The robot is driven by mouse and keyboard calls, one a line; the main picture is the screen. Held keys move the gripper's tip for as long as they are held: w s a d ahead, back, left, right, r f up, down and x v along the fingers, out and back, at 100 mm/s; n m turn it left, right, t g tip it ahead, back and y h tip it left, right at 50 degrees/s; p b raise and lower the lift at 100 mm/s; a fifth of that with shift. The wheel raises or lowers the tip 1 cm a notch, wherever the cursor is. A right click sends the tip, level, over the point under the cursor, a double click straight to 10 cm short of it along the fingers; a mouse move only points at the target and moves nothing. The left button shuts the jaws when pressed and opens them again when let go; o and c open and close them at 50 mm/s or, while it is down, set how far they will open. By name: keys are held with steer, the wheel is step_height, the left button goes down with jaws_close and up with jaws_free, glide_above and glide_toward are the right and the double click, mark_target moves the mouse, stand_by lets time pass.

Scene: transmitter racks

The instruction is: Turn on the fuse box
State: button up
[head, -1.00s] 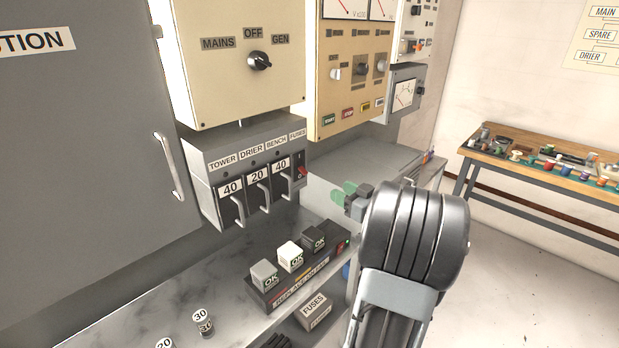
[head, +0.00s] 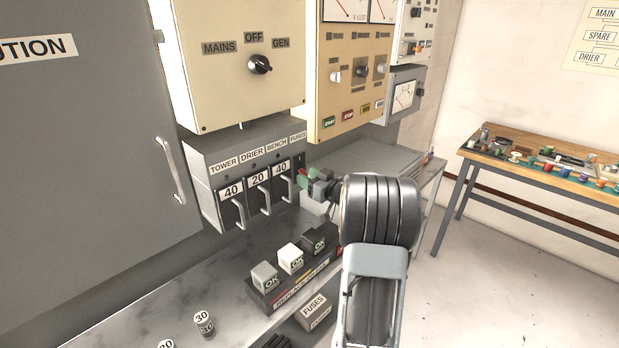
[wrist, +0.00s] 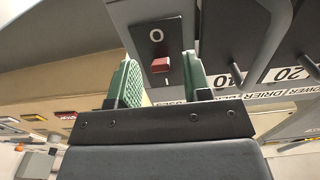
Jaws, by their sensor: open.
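The fuse box (head: 205,160) is a grey housing with TOWER, DRIER and BENCH fuses and a FUSES label at its right end. Below that label is a dark switch plate with a red switch. The wrist view, upside down, shows the red switch (wrist: 160,65) between the O and I marks. My gripper (wrist: 160,78) is open there, its green-padded fingers either side of the switch. Its right finger appears close to the switch; contact cannot be told.
The mains selector panel (head: 225,85) is above the fuse box. Below, a counter (head: 190,285) holds a fuse tester (head: 290,288) with several blocks. The grey cabinet door (head: 80,130) is on the left. A wooden bench (head: 480,155) stands at right.

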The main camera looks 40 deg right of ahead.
steer(key=shift+w, duration=0.1)
steer(key=shift+c, duration=0.2)
jaws_close()
steer(key=shift+r+p, duration=0.15)
steer(key=shift+p, duration=0.15)
